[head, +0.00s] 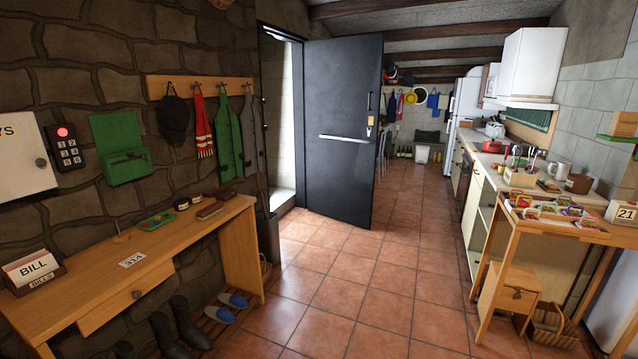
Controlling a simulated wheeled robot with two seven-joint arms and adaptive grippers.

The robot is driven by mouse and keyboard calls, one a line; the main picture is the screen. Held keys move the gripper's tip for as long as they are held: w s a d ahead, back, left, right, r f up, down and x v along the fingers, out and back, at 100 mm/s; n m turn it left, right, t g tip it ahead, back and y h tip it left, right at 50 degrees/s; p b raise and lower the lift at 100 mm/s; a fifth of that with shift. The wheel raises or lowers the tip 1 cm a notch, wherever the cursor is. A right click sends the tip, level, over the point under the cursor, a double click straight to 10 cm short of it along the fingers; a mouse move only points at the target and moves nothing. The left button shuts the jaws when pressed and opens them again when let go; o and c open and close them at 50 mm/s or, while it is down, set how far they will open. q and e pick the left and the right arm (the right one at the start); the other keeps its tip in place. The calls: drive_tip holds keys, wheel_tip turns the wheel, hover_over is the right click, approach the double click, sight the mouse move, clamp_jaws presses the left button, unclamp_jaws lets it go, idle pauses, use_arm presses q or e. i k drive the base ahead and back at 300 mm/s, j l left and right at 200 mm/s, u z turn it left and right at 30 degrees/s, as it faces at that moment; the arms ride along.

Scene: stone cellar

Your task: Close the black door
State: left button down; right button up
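The black door (340,165) stands wide open in the middle of the head view, swung out into the room from a doorway in the left stone wall. It has a horizontal push bar (345,139) across its face, a small yellow tag and a dark vertical handle near its right edge. The bright door opening (284,110) shows to the left of the door. Neither of my grippers is in the head view, and nothing touches the door.
A wooden desk (188,234) runs along the left wall, with boots (187,322) and blue slippers beneath. A wooden table (560,224) and small cabinet (507,291) stand at right. The tiled floor (376,275) between is clear.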

sight(344, 74)
drive_tip(key=i+l+z, duration=0.3)
drive_tip(key=i, duration=0.3)
drive_tip(key=i+z, duration=0.35)
drive_tip(key=i, duration=4.3)
drive_tip(key=i+l+u, duration=0.1)
drive_tip(key=i, duration=0.3)
drive_tip(key=i+l, duration=0.2)
drive_tip(key=i, duration=0.2)
drive_tip(key=u, duration=0.05)
